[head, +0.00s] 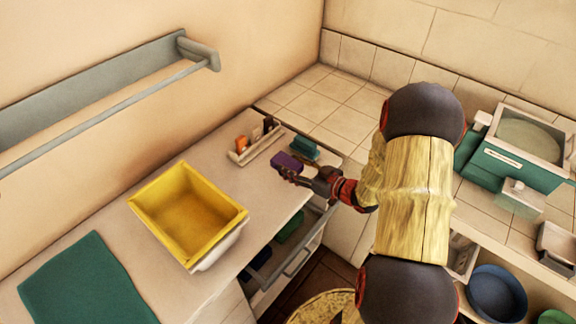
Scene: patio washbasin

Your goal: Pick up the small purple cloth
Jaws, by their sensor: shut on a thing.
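The small purple cloth (287,161) is in the head view, near the far end of the counter. It looks like a small purple block. My gripper (288,173) reaches in from the right and is shut on the cloth. The fingers are dark and partly hide the cloth's lower edge. I cannot tell whether the cloth touches the counter or is just above it.
A teal block (304,148) lies just right of the cloth. A small rack (256,149) with orange and dark items stands behind it, to the left. A yellow basin (147,206) and a teal mat (80,285) are on the counter (222,177). An open drawer (297,262) is below its front edge.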

